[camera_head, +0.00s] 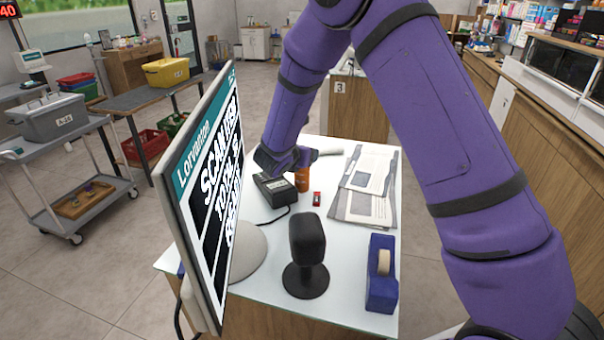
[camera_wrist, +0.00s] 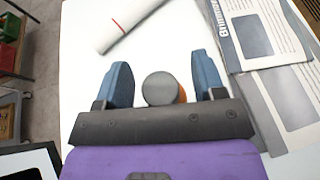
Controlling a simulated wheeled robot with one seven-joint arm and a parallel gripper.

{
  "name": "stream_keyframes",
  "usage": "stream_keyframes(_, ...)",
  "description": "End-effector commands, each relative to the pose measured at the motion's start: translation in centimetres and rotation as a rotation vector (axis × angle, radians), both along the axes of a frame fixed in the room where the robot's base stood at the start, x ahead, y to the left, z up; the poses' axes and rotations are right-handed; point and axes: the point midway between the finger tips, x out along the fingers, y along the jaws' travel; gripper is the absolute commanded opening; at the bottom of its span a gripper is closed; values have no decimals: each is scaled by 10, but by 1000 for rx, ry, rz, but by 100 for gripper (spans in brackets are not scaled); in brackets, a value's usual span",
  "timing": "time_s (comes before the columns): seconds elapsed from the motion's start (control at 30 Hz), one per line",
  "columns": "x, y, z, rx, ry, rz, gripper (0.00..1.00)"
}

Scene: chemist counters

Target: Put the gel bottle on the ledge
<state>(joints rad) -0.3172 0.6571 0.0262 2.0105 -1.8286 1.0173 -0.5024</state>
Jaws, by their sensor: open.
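An orange bottle (camera_head: 302,181) stands on the white counter top (camera_head: 262,215), partly hidden under my gripper (camera_head: 298,160). In the wrist view its round grey cap (camera_wrist: 160,88) is seen from above, with a strip of orange body at its right. My gripper (camera_wrist: 160,74) is open, with one blue-grey finger on each side of the bottle. Gaps show between the cap and both fingers. No label is readable, so I cannot tell for sure that this is the gel bottle. I cannot make out which surface is the ledge.
A black card terminal (camera_head: 276,189) lies left of the bottle, and a small red item (camera_head: 316,199) right of it. Newspapers (camera_head: 367,185), a black scanner stand (camera_head: 306,255), a blue tape dispenser (camera_head: 381,272) and a large monitor (camera_head: 205,190) crowd the counter. A white roll (camera_wrist: 125,25) lies beyond.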

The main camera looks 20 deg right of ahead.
Motion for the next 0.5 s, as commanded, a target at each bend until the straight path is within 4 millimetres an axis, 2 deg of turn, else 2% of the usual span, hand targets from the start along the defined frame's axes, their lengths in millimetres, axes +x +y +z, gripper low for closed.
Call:
stream_keyframes(0.1, 6, -6, -4, 0, 1, -1, 63)
stream_keyframes(0.3, 7, -6, -4, 1, 1, 0, 63)
stream_keyframes(0.5, 7, -6, -4, 1, 1, 0, 17)
